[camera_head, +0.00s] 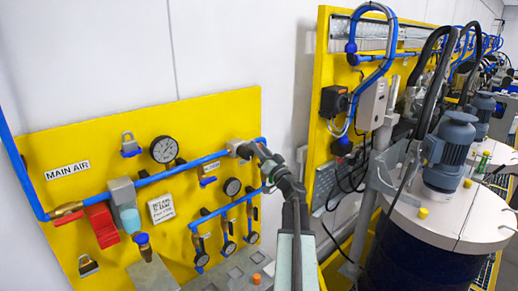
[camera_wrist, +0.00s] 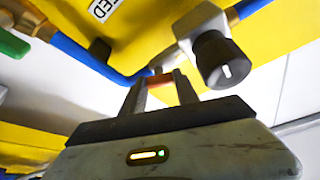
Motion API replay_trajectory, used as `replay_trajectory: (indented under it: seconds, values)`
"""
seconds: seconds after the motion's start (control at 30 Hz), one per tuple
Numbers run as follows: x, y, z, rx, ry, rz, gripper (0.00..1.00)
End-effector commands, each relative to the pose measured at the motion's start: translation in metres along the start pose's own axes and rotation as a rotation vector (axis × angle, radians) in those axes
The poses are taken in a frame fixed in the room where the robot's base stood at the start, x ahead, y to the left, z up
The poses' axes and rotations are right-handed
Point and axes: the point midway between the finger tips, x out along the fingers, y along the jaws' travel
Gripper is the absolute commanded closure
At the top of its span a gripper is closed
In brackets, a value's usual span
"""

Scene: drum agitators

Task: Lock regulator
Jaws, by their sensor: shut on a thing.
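The regulator, a grey block with a round black knob (camera_wrist: 220,62), is close in the wrist view, just above and right of my fingers. A white line marks the knob. In the head view its grey body (camera_head: 238,147) sits at the right end of the upper blue pipe, with my gripper (camera_head: 268,165) in front of and just below it. In the wrist view my gripper (camera_wrist: 160,82) is shut on a small orange-red thing (camera_wrist: 160,79), mostly hidden between the fingers. I cannot tell what it is. The fingers appear apart from the knob.
The yellow panel (camera_head: 90,140) carries blue pipes, a large gauge (camera_head: 164,150), a red valve cover (camera_head: 102,225) and padlocks, one (camera_head: 130,145) at the upper left. Small gauges sit below the regulator. A drum (camera_head: 420,240) with a motor (camera_head: 450,150) stands at right.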

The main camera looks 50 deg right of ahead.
Motion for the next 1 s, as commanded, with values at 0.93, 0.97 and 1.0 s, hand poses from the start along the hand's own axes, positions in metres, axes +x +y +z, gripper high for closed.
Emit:
replay_trajectory:
  seconds: [0.93,0.97,1.0]
  values:
    - [0.0019,-0.0067,-0.0061,0.806,0.001,0.333,1.0]
    - [0.0019,-0.0067,-0.0061,0.828,0.001,0.342,1.0]
    - [0.0019,-0.0067,-0.006,0.854,0.001,0.352,1.0]
